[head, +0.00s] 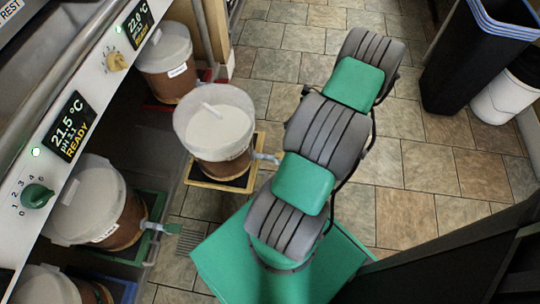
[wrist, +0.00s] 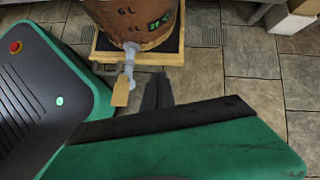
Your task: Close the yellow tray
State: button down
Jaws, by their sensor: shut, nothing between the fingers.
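The yellow tray (head: 222,187) has a yellow rim and a dark inside and sticks out over the tiled floor, away from the machine. A brown bucket (head: 218,160) with a whitish lid stands on it. Its grey tap with a yellow handle (wrist: 121,92) points outward over the tray's edge. In the wrist view the tray's front rim (wrist: 168,60) runs below the bucket. My gripper (wrist: 158,80) is shut and empty, just in front of this rim, right of the tap. I cannot tell whether it touches the rim. In the head view my arm hides the gripper.
Other buckets stand in the machine's bays on a red tray (head: 156,104), a green tray (head: 155,212) and a blue tray (head: 122,291). The green tray's bucket has a tap sticking out. A black bin (head: 480,60) stands far right. Tiled floor beyond my arm is clear.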

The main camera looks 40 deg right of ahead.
jog(key=s+d+f+m+t+b, duration=0.1)
jog(key=s+d+f+m, duration=0.15)
jog(key=f, duration=0.45)
jog(key=w+a+f+b, duration=0.5)
jog(key=w+a+f, duration=0.2)
jog(key=w, duration=0.1)
jog(key=shift+a+m, duration=0.35)
jog(key=shift+a, duration=0.05)
